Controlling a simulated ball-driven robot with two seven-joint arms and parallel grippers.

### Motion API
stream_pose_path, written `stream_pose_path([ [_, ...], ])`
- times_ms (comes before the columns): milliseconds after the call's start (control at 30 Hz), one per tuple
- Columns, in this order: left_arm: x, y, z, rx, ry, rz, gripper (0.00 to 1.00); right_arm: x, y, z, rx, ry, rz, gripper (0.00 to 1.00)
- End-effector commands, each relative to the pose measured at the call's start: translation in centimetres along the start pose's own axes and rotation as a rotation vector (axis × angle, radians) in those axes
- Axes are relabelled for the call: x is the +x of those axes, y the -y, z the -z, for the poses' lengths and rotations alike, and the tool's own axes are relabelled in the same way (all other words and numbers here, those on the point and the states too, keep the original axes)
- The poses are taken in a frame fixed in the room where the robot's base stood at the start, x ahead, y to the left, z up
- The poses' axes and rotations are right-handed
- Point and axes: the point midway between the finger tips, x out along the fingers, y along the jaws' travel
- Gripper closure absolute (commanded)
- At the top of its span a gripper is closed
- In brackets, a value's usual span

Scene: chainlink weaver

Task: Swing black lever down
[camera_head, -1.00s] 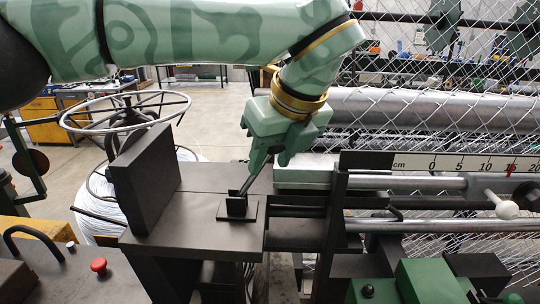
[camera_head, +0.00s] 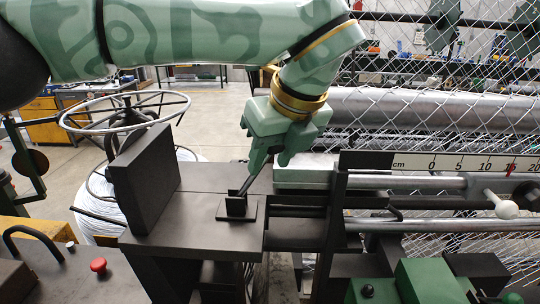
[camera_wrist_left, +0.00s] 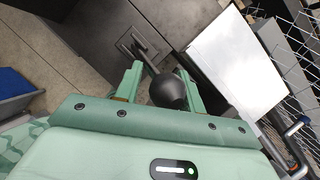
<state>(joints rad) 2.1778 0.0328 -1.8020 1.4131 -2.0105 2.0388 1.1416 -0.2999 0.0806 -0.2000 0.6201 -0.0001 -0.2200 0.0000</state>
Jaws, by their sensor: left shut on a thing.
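The black lever (camera_head: 245,185) rises from a small black bracket (camera_head: 236,207) on the dark machine table and leans up to the right, toward my left gripper (camera_head: 270,158). In the left wrist view, the lever's round black knob (camera_wrist_left: 168,91) sits between the two green fingers of my left gripper (camera_wrist_left: 160,88). The gripper is shut on the knob. In the head view the fingers hide the knob. My right gripper is not in view.
A dark upright plate (camera_head: 145,178) stands left of the bracket. A red button (camera_head: 98,265) is at the lower left. A white-knobbed handle (camera_head: 505,208), a steel roller (camera_head: 430,108) and chain-link mesh are at the right. A dark post (camera_head: 335,215) stands right of the lever.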

Motion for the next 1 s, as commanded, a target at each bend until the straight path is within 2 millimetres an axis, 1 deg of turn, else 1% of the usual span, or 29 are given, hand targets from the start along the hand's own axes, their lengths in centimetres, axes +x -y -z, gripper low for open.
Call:
stream_pose_path([
  [33,0.3,0.1,0.4,0.007,-0.008,-0.003,1.00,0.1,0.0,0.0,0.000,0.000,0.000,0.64],
  [433,0.3,0.1,0.4,0.007,-0.007,-0.003,1.00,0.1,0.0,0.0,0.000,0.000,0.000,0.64],
  [467,0.3,0.1,0.4,0.007,-0.007,-0.003,0.58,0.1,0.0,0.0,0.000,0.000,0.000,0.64],
  [500,0.3,0.1,0.4,0.007,-0.007,-0.003,0.49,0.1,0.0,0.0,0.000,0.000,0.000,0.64],
  [833,-0.1,0.1,0.1,0.002,-0.002,0.000,0.49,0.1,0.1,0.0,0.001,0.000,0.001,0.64],
  [933,-1.2,0.1,0.1,0.001,-0.001,0.000,0.49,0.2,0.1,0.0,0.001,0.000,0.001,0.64],
  [1000,-2.5,0.2,0.1,0.001,0.002,0.002,0.49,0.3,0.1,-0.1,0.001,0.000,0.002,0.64],
])
